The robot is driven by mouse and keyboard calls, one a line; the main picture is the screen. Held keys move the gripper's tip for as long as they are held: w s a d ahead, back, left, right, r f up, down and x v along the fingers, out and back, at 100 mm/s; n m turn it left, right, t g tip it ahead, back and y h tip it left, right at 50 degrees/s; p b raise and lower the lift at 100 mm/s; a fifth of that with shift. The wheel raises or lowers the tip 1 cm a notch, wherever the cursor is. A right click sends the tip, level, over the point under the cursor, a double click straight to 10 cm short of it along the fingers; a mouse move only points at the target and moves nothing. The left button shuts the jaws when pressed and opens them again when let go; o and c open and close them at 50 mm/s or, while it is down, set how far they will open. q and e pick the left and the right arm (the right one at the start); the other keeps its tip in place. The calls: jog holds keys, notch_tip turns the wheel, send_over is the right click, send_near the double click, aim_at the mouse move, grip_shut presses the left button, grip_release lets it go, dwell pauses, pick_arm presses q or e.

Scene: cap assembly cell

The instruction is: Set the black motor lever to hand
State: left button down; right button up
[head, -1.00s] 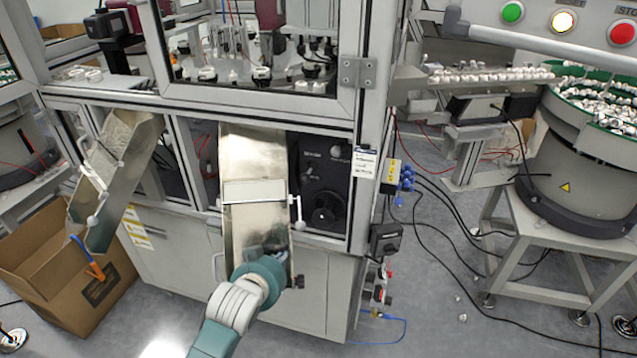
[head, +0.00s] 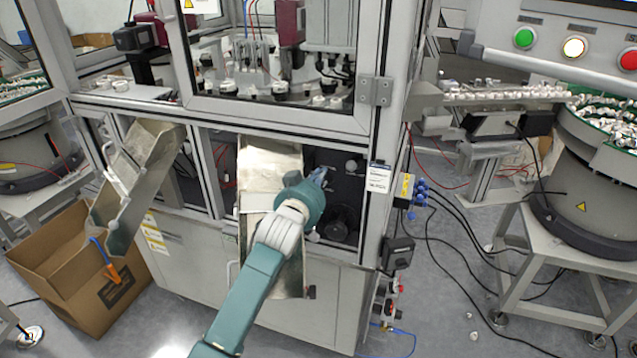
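The black control panel (head: 352,192) sits in the lower right opening of the machine. It carries a large black dial (head: 340,222) at the bottom and a small pale knob (head: 351,165) at the upper right. My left gripper (head: 321,174) is in front of the panel's upper left part, its fingers pointing up and right toward it. The fingers hide the area where a small lever and label showed earlier, so I cannot tell the lever's position or whether I touch it. The fingers are too small and dark to tell open from shut. My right gripper is not in view.
A metal chute (head: 262,160) stands just left of the panel, partly behind my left arm. A second chute (head: 135,170) slopes over a cardboard box (head: 75,262). The machine's frame post (head: 377,215) bounds the panel on the right. A rotary switch (head: 398,254) is on that side.

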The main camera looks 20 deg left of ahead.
aim_at(323, 186)
pick_arm(q)
jog(key=f, duration=0.1)
jog(key=w+f, duration=0.1)
jog(key=f, duration=0.2)
jog(key=shift+w+a+f+p, duration=0.1)
jog(key=shift+w+a+p, duration=0.1)
jog(key=shift+a+p, duration=0.2)
jog(key=f+b, duration=0.1)
jog(key=b, duration=0.1)
jog(key=s+f+t+b, duration=0.1)
jog(key=b, duration=0.1)
jog(key=shift+f+t+b, duration=0.1)
jog(key=shift+t+b, duration=0.2)
jog(key=shift+b, duration=0.05)
